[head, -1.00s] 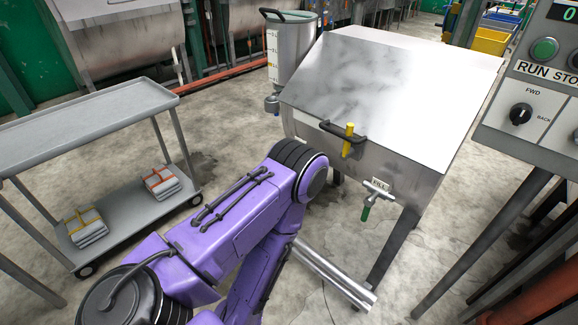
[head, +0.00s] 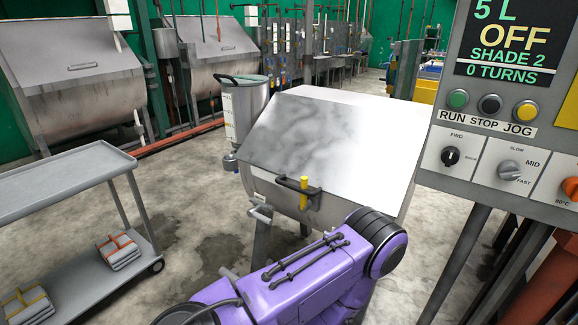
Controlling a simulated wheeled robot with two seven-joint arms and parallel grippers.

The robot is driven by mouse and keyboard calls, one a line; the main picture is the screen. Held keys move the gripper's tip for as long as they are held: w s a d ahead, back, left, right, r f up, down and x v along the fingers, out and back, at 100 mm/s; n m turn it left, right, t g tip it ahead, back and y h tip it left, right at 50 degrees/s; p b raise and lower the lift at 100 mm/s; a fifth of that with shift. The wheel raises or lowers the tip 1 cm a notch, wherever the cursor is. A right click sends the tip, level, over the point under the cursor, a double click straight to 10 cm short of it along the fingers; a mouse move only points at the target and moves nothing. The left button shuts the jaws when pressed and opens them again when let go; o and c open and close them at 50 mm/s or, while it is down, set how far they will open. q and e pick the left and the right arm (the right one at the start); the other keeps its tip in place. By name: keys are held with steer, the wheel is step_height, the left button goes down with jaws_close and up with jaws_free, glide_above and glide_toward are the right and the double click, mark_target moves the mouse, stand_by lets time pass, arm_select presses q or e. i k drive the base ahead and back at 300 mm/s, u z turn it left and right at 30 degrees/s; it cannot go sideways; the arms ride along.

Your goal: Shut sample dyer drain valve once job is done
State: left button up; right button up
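The sample dyer (head: 320,140) is a steel box with a sloping lid, in the middle of the head view. Its lid is down. A dark handle with a yellow upright catch (head: 303,192) is on its front edge. My purple arm (head: 310,280) crosses below the front, entering from the lower left. The lower right front of the dyer is hidden behind it, and I cannot see the drain valve. A small grey part (head: 260,212) shows by the dyer's lower left; I cannot tell what it is. Neither gripper is in view.
A control panel (head: 500,130) at right reads 5 L, OFF, SHADE 2, 0 TURNS. A grey cart (head: 60,185) with folded bundles stands at left. A steel cylinder (head: 243,105) stands behind the dyer's left side. Larger drums (head: 75,75) line the back. Floor between cart and dyer is clear.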

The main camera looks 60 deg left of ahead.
mark_target(252, 213)
steer(key=u, duration=0.05)
steer(key=i, duration=0.65)
steer(key=u, duration=2.45)
steer(key=i, duration=0.45)
steer(key=u, duration=0.1)
